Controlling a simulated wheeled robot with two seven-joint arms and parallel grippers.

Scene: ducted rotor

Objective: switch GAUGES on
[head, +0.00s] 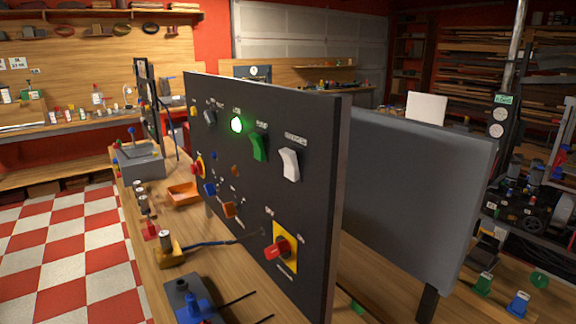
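A dark upright control panel (225,160) stands on the wooden bench, seen at an angle. A white rocker switch (290,164) sits near its upper right, under a small label that appears to read GAUGES. I cannot tell whether this rocker is on or off. Left of it are a green rocker (258,147) and a round lamp (236,125) glowing green. A red rotary knob (277,249) on a yellow plate sits at the lower right. Neither of my grippers is in view, and nothing covers the white rocker.
Small blue and orange parts dot the panel's lower left. An orange tray (183,194), a grey box (143,162) and a blue-topped dark box (190,301) stand on the bench in front. A grey panel (415,190) stands behind at right. The space before the panel's upper face is clear.

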